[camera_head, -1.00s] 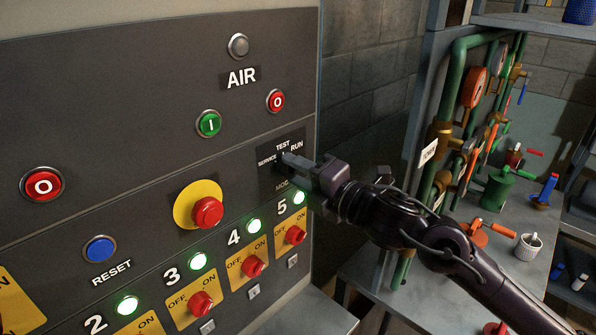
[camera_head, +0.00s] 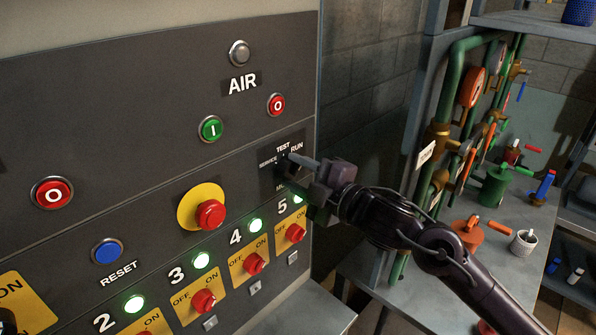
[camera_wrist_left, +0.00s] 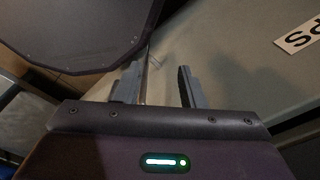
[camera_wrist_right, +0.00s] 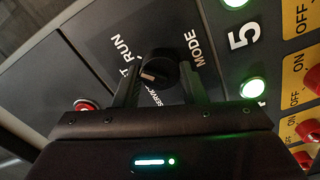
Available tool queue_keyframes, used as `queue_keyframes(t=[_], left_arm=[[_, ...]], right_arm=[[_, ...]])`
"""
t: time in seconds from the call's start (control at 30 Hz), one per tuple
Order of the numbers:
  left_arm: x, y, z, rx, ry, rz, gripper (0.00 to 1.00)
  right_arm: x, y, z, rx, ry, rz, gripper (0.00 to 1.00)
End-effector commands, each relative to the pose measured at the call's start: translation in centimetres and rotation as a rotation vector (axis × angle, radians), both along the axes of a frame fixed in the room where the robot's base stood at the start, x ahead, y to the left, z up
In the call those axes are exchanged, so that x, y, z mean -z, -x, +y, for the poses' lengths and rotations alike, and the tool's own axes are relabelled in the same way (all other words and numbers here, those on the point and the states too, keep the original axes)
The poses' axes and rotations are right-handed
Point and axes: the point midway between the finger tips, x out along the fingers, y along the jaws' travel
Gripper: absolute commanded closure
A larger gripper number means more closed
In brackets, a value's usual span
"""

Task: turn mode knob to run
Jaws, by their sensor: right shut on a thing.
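The black mode knob (camera_wrist_right: 160,68) sits between the fingers of my right gripper (camera_wrist_right: 158,84) in the right wrist view. Its pale pointer mark faces toward TEST and SERVICE, away from RUN; the exact setting is hard to tell because a finger covers most of TEST. In the head view my right gripper (camera_head: 294,160) is shut on the knob, reaching in from the right, and hides most of it. TEST, RUN and SERVICE labels show around the knob. My left gripper (camera_wrist_left: 158,86) is open and empty in the left wrist view.
The grey panel (camera_head: 120,150) carries a yellow-backed red button (camera_head: 210,214), a green button (camera_head: 211,128), a blue reset button (camera_head: 107,251) and several numbered switches. A shelf (camera_head: 430,275) with green pipes and valves stands to the right.

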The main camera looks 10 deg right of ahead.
Motion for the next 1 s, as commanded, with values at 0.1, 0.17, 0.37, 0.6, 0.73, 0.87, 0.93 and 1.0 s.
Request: queue_keyframes(t=[0.1,0.17,0.37,0.6,0.73,0.87,0.93,1.0], left_arm=[[-0.04,0.00,0.00,0.000,0.000,0.000,0.64],[-0.03,0.00,0.00,0.000,0.000,0.000,0.64],[-0.02,0.00,-0.01,0.000,0.000,0.000,0.64],[-0.02,0.01,-0.01,0.000,0.000,0.000,0.64],[-0.03,0.01,-0.01,0.001,0.000,0.000,0.64],[-0.01,0.01,-0.02,0.001,0.000,0.000,0.64],[0.15,0.02,-0.01,0.001,0.000,0.000,0.64],[0.52,0.02,-0.02,0.001,0.000,0.000,0.64]], right_arm=[[0.11,-0.01,0.00,0.000,-0.009,0.008,0.85],[0.12,-0.02,-0.01,0.000,-0.010,0.010,0.85],[0.14,-0.01,0.00,0.000,-0.010,0.010,0.85],[0.12,-0.01,0.01,0.000,-0.009,0.008,0.42],[0.08,-0.01,0.00,0.000,-0.009,0.007,0.41],[0.07,0.01,-0.01,0.000,-0.009,0.007,0.41],[0.16,0.18,-0.18,0.001,-0.008,0.007,0.41],[0.30,0.64,-0.57,0.002,-0.007,0.006,0.41]])
